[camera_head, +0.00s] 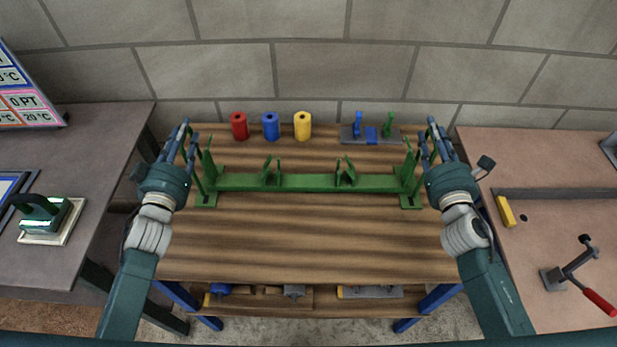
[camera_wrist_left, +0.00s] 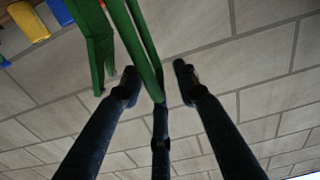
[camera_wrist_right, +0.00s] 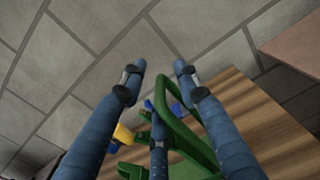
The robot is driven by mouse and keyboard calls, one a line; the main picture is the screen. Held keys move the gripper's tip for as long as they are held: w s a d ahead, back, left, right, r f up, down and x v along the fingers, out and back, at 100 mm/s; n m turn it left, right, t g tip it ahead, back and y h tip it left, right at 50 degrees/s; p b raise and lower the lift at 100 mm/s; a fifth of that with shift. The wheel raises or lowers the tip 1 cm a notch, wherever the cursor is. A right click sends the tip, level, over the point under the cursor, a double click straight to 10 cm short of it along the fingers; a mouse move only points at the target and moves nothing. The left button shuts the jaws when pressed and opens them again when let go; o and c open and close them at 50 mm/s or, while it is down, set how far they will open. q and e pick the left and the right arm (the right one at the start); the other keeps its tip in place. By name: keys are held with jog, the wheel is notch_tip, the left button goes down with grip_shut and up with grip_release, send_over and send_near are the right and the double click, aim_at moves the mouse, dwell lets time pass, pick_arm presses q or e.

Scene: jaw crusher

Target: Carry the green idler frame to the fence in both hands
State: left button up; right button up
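The green idler frame (camera_head: 312,183) lies across the wooden table, with an upright bracket and a foot at each end. My left gripper (camera_head: 185,138) is at its left end; in the left wrist view a green bar of the frame (camera_wrist_left: 142,45) runs between my spread fingers. My right gripper (camera_head: 429,138) is at its right end; in the right wrist view the green loop handle (camera_wrist_right: 183,112) is between or just behind my spread fingers. I cannot tell whether either hand touches it. A dark bar (camera_head: 565,193) on the right table may be the fence.
Red (camera_head: 239,126), blue (camera_head: 270,126) and yellow (camera_head: 303,126) cylinders and a grey plate (camera_head: 348,134) with blue and green parts stand behind the frame. The right table holds a yellow block (camera_head: 506,211) and a red-handled clamp (camera_head: 570,279). The wooden table's front is clear.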

pick_arm(q)
grip_shut()
pick_arm(e)
grip_shut()
jog(key=shift+d, duration=0.1)
pick_arm(q)
jog(key=shift+a, duration=0.1)
pick_arm(e)
jog(key=shift+d, duration=0.1)
